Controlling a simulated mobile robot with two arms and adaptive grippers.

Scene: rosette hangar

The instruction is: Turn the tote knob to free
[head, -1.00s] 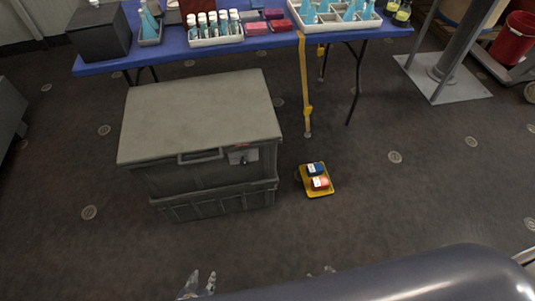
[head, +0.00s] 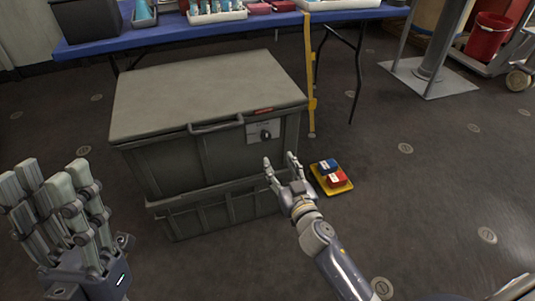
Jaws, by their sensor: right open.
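My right gripper (head: 279,160) is open and empty, just below the knob and in front of the tote, apart from the knob in the picture. My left gripper (head: 46,183) is open and empty at the lower left, away from the tote.
A yellow tray (head: 346,187) with a blue box (head: 328,165) and a red box (head: 337,179) lies on the floor right of the tote. A blue table (head: 180,35) holding racks stands behind. A red bucket (head: 488,38) is at the far right. Open floor lies right.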

